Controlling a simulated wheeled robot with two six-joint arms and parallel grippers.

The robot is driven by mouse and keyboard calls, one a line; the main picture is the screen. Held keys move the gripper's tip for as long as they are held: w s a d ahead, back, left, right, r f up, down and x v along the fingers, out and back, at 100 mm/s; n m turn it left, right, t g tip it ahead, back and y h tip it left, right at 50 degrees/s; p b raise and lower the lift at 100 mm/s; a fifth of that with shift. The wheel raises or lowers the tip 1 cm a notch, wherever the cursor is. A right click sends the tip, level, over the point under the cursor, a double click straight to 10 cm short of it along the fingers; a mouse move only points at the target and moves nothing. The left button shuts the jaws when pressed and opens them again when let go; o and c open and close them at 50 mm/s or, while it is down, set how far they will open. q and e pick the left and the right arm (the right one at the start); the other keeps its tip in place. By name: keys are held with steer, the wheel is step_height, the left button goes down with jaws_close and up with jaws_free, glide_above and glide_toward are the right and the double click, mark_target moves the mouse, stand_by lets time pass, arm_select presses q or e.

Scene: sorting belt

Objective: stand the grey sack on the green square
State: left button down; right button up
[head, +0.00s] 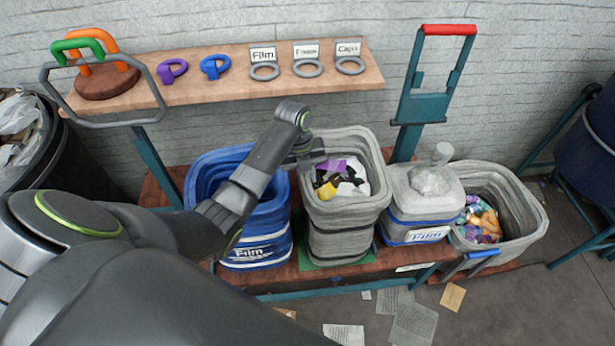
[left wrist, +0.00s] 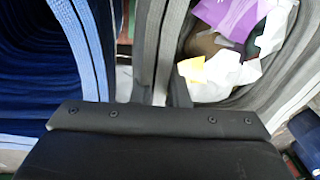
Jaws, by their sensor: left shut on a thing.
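The grey sack (head: 338,215), open at the top with mixed scraps inside, stands upright in the middle of the row. The green square (head: 306,252) shows at its lower left and front edge; the rest of it is hidden beneath the sack. My left gripper (head: 314,158) reaches over the sack's left rim and is shut on it. In the left wrist view the gripper (left wrist: 160,88) has its fingers at the grey rim (left wrist: 188,30), with purple, white and yellow scraps beside it. My right gripper is not in view.
A blue sack (head: 262,240) stands close on the left. A wooden shelf (head: 215,95) with handles and rings is behind. Papers (head: 410,322) lie on the floor.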

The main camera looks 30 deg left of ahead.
arm_select(q)
steer(key=shift+w+f, duration=0.1)
steer(key=shift+f, duration=0.45)
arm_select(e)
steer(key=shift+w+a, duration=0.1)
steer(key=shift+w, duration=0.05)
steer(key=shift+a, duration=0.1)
arm_select(q)
steer(key=c, duration=1.8)
jaws_free()
steer(key=shift+f, duration=0.2)
steer(key=o, duration=0.4)
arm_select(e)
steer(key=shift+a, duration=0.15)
arm_select(q)
steer(key=shift+r, duration=0.1)
